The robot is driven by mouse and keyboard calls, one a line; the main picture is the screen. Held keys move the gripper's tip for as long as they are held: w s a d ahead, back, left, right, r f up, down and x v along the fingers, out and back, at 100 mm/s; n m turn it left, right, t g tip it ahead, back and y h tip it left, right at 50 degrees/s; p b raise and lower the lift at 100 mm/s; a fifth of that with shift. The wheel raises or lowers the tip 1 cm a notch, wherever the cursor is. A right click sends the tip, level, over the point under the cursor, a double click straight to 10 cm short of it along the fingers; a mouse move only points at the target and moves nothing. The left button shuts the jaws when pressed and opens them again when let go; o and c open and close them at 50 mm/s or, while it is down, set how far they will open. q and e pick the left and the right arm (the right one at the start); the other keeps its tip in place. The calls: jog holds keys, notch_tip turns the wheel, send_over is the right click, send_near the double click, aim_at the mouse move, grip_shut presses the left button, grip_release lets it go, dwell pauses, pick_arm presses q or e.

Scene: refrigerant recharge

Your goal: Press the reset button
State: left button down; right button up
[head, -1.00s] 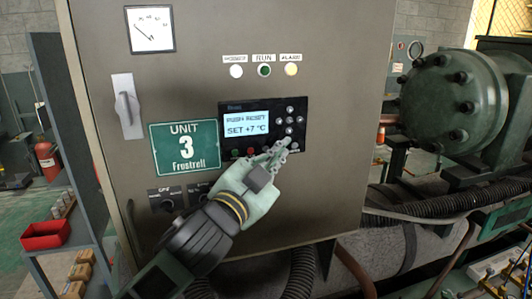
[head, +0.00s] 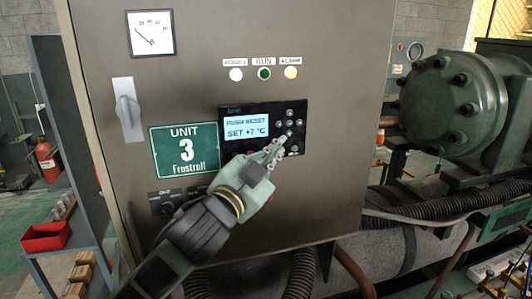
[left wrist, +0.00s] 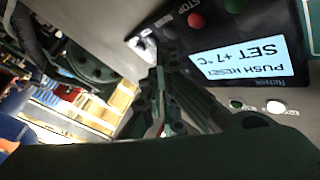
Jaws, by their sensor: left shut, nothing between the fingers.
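A black control panel (head: 239,112) is set in the grey cabinet door. Its lit screen (head: 246,127) reads "PUSH RESET" and "SET +7 °C"; the screen also shows upside down in the left wrist view (left wrist: 250,66). Several small round buttons (head: 290,122) sit right of the screen. My left gripper (head: 279,143) is shut and empty, its fingertips at the lower right of the panel, close to the buttons. In the left wrist view the fingertips (left wrist: 158,72) lie at the panel's edge. I cannot tell whether they touch it. The reset button is not clearly identifiable. My right gripper is not in view.
Above the panel are a white, a green and a lit yellow lamp (head: 290,73). A large green compressor (head: 450,105) stands right of the cabinet.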

pick_arm(q)
jog(key=shift+w, duration=0.15)
dwell(0.7)
jog(key=shift+w+a, duration=0.15)
jog(key=shift+w, duration=0.1)
jog(key=shift+w+a+p, duration=0.1)
jog(key=shift+w+p, duration=0.25)
dwell(0.6)
dwell(0.4)
jog(key=shift+s+d, duration=0.25)
jog(key=shift+s, duration=0.5)
jog(key=s, duration=0.1)
jog(key=s+d, duration=0.1)
jog(key=s, duration=0.1)
jog(key=s+p, duration=0.1)
jog(key=shift+s+d, duration=0.25)
jog(key=shift+s, duration=0.1)
